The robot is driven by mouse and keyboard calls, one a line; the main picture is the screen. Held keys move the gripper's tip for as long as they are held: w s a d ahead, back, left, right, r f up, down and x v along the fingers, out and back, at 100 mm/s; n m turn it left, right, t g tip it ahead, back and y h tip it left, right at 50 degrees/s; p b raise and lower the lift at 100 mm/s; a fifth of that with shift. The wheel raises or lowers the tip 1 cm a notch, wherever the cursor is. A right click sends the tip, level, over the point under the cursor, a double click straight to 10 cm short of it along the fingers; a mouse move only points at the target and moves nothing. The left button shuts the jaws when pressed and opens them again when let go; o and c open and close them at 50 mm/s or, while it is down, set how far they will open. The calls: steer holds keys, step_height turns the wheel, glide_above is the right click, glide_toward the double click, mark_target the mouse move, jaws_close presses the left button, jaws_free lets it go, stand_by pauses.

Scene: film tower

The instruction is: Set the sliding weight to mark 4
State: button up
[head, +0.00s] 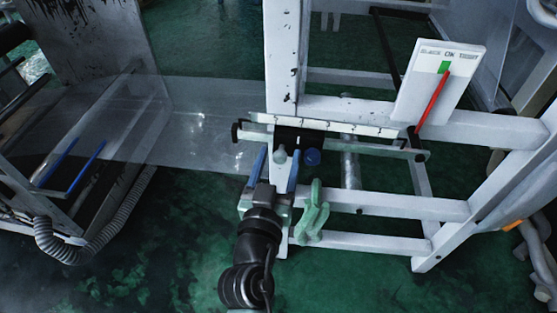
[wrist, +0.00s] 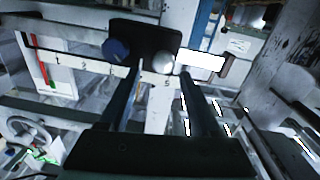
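The sliding weight is a black block (wrist: 150,36) on the white numbered scale bar (wrist: 40,54). It bears a pale round knob (wrist: 162,62) and a blue knob (wrist: 115,50). In the head view, the pale knob (head: 280,154) and blue knob (head: 312,157) hang at the left part of the bar (head: 345,128). In the wrist view, 1 and 2 are readable left of the block and 5 below the pale knob; other marks are hidden or unclear. My gripper (wrist: 161,72) is open, fingers either side of the pale knob with visible gaps.
A dial plate (head: 435,95) reading slack, OK and tight stands right of the bar; its red needle (head: 432,100) tips at the green band. A green clamp-like part (head: 311,212) sits close right of my gripper. White frame rails (head: 385,205) run below; clear film (head: 205,130) stretches left.

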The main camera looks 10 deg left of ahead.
steer(key=shift+f, duration=0.1)
steer(key=shift+s+f, duration=0.1)
steer(key=shift+s, duration=0.5)
steer(key=s+b, duration=0.3)
steer(key=s, duration=0.8)
steer(key=shift+s+a, duration=0.4)
